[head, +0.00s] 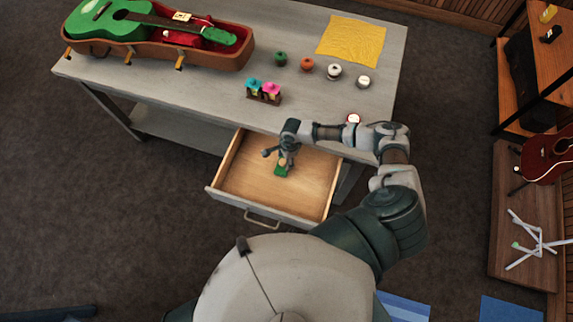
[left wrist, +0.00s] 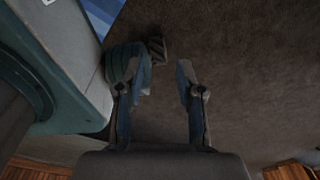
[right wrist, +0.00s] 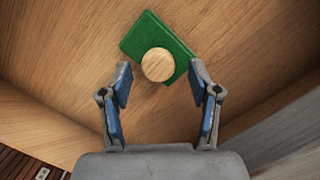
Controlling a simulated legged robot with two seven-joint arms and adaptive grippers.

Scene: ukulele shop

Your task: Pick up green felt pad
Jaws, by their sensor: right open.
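The green felt pad (right wrist: 178,35) has a round wooden knob (right wrist: 158,65) on top. It lies on the floor of the open drawer (head: 245,185), and a bit of the pad (head: 281,171) shows in the head view below my right gripper. My right gripper (head: 280,160) reaches down into the drawer. In the right wrist view my right gripper (right wrist: 160,76) is open, its fingers on either side of the knob's near side, with nothing held. In the left wrist view my left gripper (left wrist: 160,75) is open and empty, over dark carpet.
The grey table (head: 200,85) bears a green ukulele (head: 115,22) in a case, a yellow cloth (head: 351,40), several small round pots and a small stand with pink and teal tops (head: 263,92). The drawer walls surround my right gripper. Shelves stand at the right.

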